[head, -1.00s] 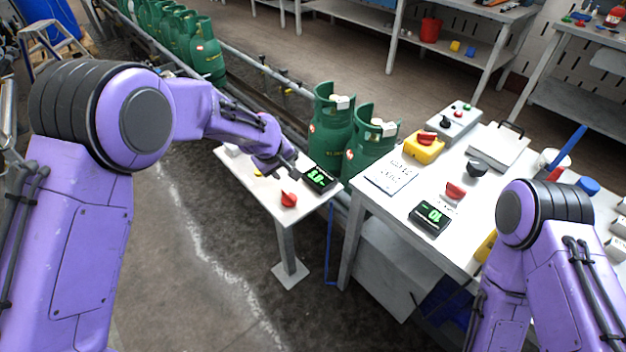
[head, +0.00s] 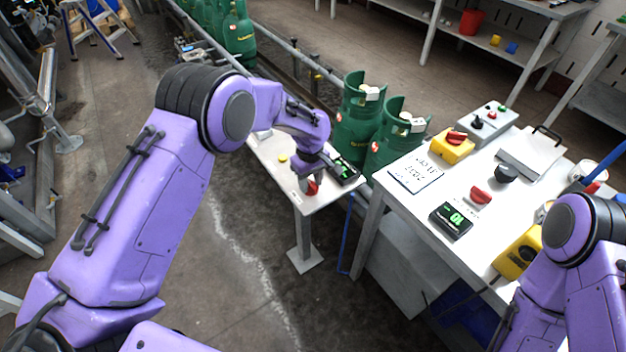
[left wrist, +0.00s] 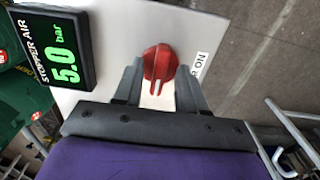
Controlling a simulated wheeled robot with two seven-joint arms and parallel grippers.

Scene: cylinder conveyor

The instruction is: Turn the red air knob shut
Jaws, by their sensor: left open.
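The red air knob (head: 312,187) sits on the small white table (head: 317,205). In the left wrist view the knob (left wrist: 160,60) is round with a raised grip and a pale line pointing toward my palm. My left gripper (head: 304,183) is at the knob and partly covers it in the head view. In the left wrist view the fingers of my left gripper (left wrist: 159,78) are open, one on each side of the knob, with small gaps. A display (left wrist: 58,52) beside it reads "STOPPER AIR 5.0 bar". A label ending in "ON" is partly hidden. My right gripper is out of view.
Green gas cylinders (head: 362,112) stand on the conveyor behind the small table. A larger white table (head: 415,225) at right holds another red knob (head: 481,195), a second display (head: 451,220) and a yellow switch box (head: 453,147). Floor left of the small table is clear.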

